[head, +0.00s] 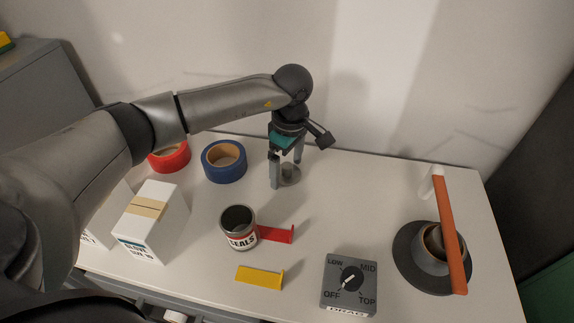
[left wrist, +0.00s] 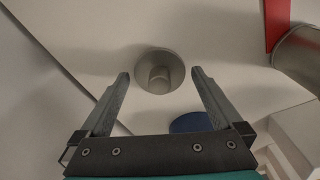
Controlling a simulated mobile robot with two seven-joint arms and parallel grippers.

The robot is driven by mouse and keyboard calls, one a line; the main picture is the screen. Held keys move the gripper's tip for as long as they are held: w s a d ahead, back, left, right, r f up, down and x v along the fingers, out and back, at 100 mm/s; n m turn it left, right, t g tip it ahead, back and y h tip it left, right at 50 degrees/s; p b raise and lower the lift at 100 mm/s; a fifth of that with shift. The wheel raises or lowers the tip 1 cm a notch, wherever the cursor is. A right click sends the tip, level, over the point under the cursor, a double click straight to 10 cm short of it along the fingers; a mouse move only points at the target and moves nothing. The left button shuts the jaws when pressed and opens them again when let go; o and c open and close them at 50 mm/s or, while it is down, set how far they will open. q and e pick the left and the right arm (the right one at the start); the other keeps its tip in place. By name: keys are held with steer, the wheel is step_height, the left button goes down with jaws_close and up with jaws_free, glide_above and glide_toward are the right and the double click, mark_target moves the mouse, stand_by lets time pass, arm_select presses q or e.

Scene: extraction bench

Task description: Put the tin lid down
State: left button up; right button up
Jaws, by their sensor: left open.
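The tin lid (head: 290,178) is a small grey disc with a raised knob, lying on the white bench towards its back edge. In the left wrist view the lid (left wrist: 160,72) lies flat, just beyond the fingertips. My left gripper (head: 285,178) is over the lid with its fingers pointing down; in the wrist view the left gripper (left wrist: 160,80) is open, with nothing between its fingers. The open tin marked SEALS (head: 240,230) stands to the front left of the lid, its top uncovered. My right gripper is not in view.
Blue tape (head: 224,162) and red tape (head: 170,158) lie left of the lid. White boxes (head: 152,222) stand at left. Red (head: 276,234) and yellow (head: 260,278) pieces, a dial box (head: 349,284) and a round fixture with an orange bar (head: 452,240) are in front and right.

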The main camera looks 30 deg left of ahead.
mark_target(289, 167)
arm_select(q)
step_height(289, 167, up, 12)
steer(key=shift+d+p, duration=0.3)
steer(key=shift+d, duration=0.05)
steer(key=shift+s+r, duration=0.1)
